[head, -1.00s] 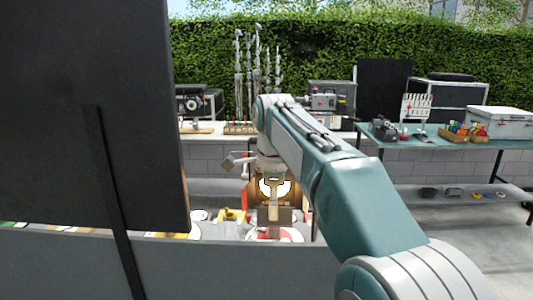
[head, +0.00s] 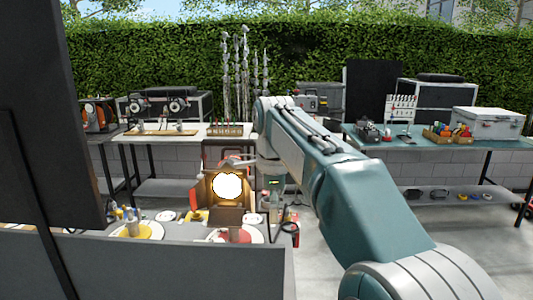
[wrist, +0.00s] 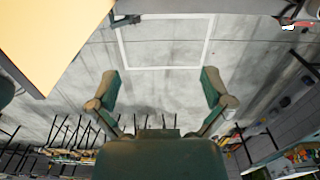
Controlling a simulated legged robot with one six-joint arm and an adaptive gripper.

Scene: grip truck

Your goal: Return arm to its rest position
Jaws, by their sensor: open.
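My arm stretches forward from the lower right in the head view, and its far end hangs down near the right end of a grey counter. My gripper (wrist: 160,98) shows in the wrist view with its two green and tan fingers spread wide. Nothing is between them, and bare concrete floor with a white painted outline lies beyond. In the head view the gripper's fingers are mostly hidden behind the arm and the items on the counter.
The grey counter (head: 180,268) holds a bright lit lamp (head: 227,186), a yellow disc (head: 137,230) and a red disc (head: 235,236). A dark panel (head: 45,120) stands at left. A teal table (head: 440,146) with a white case (head: 488,122) stands at right. Concrete floor lies open at lower right.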

